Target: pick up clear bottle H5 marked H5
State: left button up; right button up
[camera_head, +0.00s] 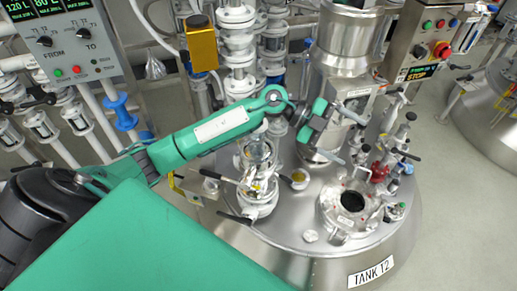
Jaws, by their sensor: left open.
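I cannot make out a clear bottle marked H5 in the head view; no H5 label can be read. My left arm reaches in from the left over the steel tank marked TANK 12 (300,262). My left gripper (322,118) is at the arm's far end, above the tank lid and in front of its central metal column. It is open, and I see nothing between its fingers. My right gripper is not in view.
The tank lid carries an open round port (351,201), a glass-and-metal fitting (258,155) and several valves (392,150). Bare floor (475,200) lies right.

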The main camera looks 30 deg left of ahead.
pick_arm(q)
jog(key=w+a+f+n+g+y, duration=0.1)
jog(key=w+a+f+g+y, duration=0.15)
jog(key=a+y, duration=0.6)
jog(key=n+y+p, duration=0.2)
jog(key=n+y, duration=0.2)
jog(key=y, duration=0.2)
send_over(258, 137)
jog(key=w+a, duration=0.1)
jog(key=w, duration=0.2)
notch_tip(258, 137, down, 5)
jog(key=shift+a+f, duration=0.1)
jog(key=shift+a, duration=0.05)
jog(key=f, duration=0.1)
jog(key=f+p, duration=0.1)
jog(key=f, duration=0.1)
jog(key=f+p, duration=0.1)
jog(key=shift+s+a+f, duration=0.2)
jog(key=shift+s+f, duration=0.1)
jog(key=shift+s, duration=0.1)
jog(key=shift+f, duration=0.5)
jog(key=c, duration=1.5)
jog(key=shift+c, duration=0.2)
jog(key=shift+r, duration=0.2)
